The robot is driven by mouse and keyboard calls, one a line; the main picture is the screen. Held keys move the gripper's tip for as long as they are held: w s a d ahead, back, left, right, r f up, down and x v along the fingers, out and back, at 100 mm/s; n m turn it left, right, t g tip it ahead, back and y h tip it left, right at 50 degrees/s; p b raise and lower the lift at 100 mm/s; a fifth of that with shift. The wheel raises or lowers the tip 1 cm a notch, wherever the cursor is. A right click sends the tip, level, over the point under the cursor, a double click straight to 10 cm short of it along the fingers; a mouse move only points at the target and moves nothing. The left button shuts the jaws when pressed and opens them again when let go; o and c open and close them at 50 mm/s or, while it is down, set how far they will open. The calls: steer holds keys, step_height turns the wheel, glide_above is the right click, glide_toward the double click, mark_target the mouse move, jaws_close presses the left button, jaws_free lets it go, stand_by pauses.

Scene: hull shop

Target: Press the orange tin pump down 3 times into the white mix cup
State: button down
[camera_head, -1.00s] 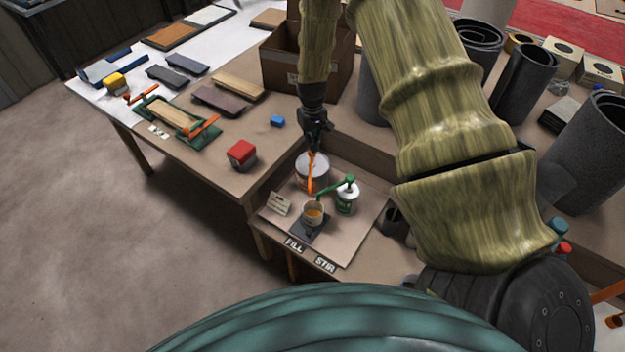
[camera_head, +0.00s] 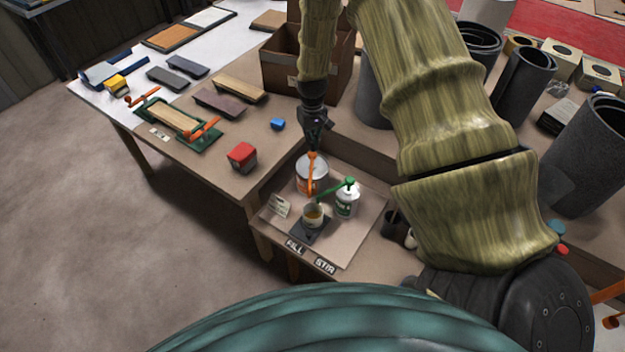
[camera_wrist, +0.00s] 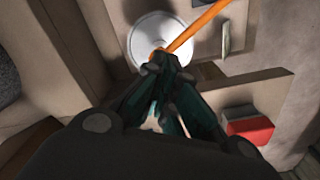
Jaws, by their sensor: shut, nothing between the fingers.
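The large white tin (camera_head: 305,178) with the orange pump (camera_head: 312,170) stands at the back of the low shelf tray. My gripper (camera_head: 313,148) is shut and empty, pointing down right over the pump's head; whether it touches cannot be told. In the wrist view my shut gripper (camera_wrist: 168,62) covers the pump's head, with the orange spout (camera_wrist: 200,28) reaching to the upper right and the white tin lid (camera_wrist: 150,30) behind. The mix cup (camera_head: 313,216) stands on a dark pad in front of the tin, with amber content in it.
A white bottle with a green pump (camera_head: 347,200) stands right of the cup, its green spout reaching toward the cup. A small card (camera_head: 279,205) is left of the cup. A red block (camera_head: 242,155) and a blue block (camera_head: 277,124) lie on the table.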

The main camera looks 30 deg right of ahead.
step_height(320, 180, up, 5)
steer(key=shift+f+p, duration=0.2)
steer(key=shift+p, duration=1.05)
